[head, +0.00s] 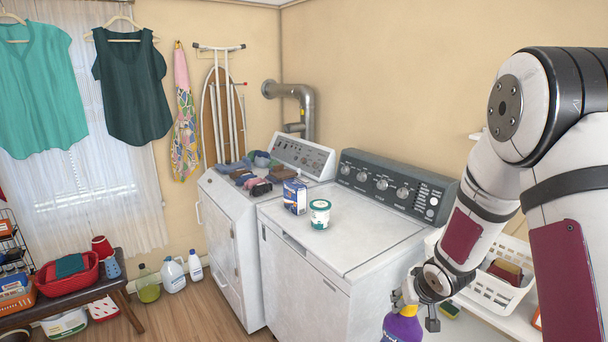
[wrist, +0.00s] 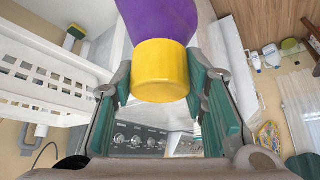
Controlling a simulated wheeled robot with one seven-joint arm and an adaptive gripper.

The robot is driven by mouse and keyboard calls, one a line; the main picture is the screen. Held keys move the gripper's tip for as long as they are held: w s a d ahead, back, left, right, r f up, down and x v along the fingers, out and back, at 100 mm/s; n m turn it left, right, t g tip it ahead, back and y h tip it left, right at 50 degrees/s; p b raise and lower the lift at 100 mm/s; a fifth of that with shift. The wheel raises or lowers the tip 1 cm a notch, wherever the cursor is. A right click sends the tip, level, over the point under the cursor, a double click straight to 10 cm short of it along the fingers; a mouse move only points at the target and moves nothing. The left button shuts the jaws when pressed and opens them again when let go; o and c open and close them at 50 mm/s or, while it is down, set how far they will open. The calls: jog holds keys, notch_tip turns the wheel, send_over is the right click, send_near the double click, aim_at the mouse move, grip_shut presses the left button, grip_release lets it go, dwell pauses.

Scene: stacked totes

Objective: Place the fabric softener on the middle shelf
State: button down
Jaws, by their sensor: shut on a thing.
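The fabric softener appears to be a purple bottle (head: 403,328) with a yellow cap, at the bottom edge of the head view; its lower part is cut off. In the wrist view its purple body (wrist: 158,18) and yellow cap (wrist: 163,70) fill the upper middle. My gripper (head: 418,304) is shut on the bottle at the cap, with a green-padded finger on each side. A white shelf (head: 487,324) lies to the right of the bottle, partly hidden by my arm. Which level it is cannot be told.
A white basket (head: 490,288) with items stands on the shelf, close to my arm. A sponge (head: 450,310) lies near the basket. The washer (head: 335,237) holds a white tub (head: 320,214) and a blue box (head: 294,197).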

jog(key=shift+w+a, duration=0.25)
jog(key=shift+w, duration=0.05)
jog(key=a, duration=0.6)
jog(key=shift+a, duration=0.15)
dwell(0.4)
